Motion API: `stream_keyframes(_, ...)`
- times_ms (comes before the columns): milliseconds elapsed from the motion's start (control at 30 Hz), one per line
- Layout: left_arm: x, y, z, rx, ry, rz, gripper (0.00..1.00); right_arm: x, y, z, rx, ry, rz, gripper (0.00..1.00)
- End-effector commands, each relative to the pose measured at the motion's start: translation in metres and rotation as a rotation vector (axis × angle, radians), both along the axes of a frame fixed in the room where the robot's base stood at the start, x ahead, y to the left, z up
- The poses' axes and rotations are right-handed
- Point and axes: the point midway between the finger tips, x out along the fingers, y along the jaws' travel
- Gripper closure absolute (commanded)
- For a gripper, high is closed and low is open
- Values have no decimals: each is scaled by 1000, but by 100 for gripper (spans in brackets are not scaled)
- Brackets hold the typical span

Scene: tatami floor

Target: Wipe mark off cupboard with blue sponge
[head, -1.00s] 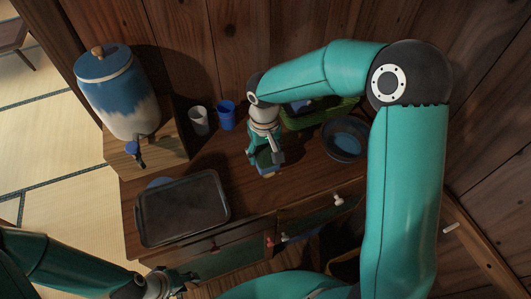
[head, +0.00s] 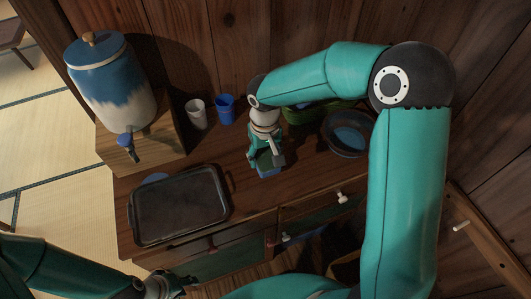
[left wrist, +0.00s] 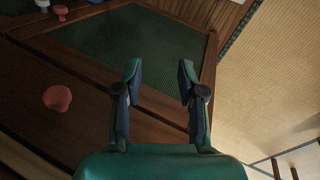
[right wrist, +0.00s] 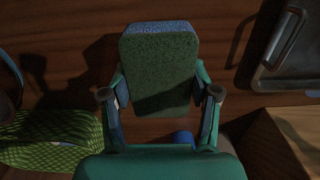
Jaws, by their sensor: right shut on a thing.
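My right gripper (head: 267,160) is shut on the blue sponge (right wrist: 160,65), which has a green face and a blue edge in the right wrist view. In the head view the gripper points down with the sponge low over the cupboard top (head: 240,205); I cannot tell whether they touch. I cannot make out a mark; the gripper and sponge hide part of the top. My left gripper (head: 178,286) is open and empty in front of the cupboard, also seen in the left wrist view (left wrist: 158,82) facing a green drawer or door panel (left wrist: 140,50).
A dark tray (head: 180,208) lies left of the sponge. A blue-and-white dispenser (head: 108,85) stands on a wooden box (head: 150,145). A white cup (head: 196,114), a blue cup (head: 225,107), a green basket (head: 305,120) and a dark bowl (head: 348,138) stand towards the back.

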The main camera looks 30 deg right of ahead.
Motion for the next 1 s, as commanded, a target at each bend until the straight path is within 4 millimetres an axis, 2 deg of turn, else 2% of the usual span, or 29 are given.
stream_keyframes(33, 0, 0, -6, 0, 0, 0, 60, 0, 0, -8, 0, 1, 0, 67)
stream_keyframes(300, 0, 0, -23, 0, 0, 0, 60, -1, 0, -33, 0, 3, 0, 67)
stream_keyframes(367, 0, 0, -26, 0, 0, 0, 60, -1, 0, -45, -1, 4, 1, 67)
stream_keyframes(400, 0, 0, -20, 0, 1, 0, 60, 0, -4, -35, -1, -1, -1, 70)
stream_keyframes(800, 0, 0, -8, 0, 0, 0, 60, 0, -38, -40, -2, 4, 5, 72)
stream_keyframes(867, 0, 0, -3, 0, 0, 0, 60, 0, -37, -38, -1, 4, 7, 72)
stream_keyframes(900, 0, 0, -10, 0, -1, 0, 60, 0, -32, -45, -2, 4, 9, 72)
stream_keyframes(1000, 0, 0, -13, 0, 0, 0, 60, 1, -22, -43, -1, 1, 9, 72)
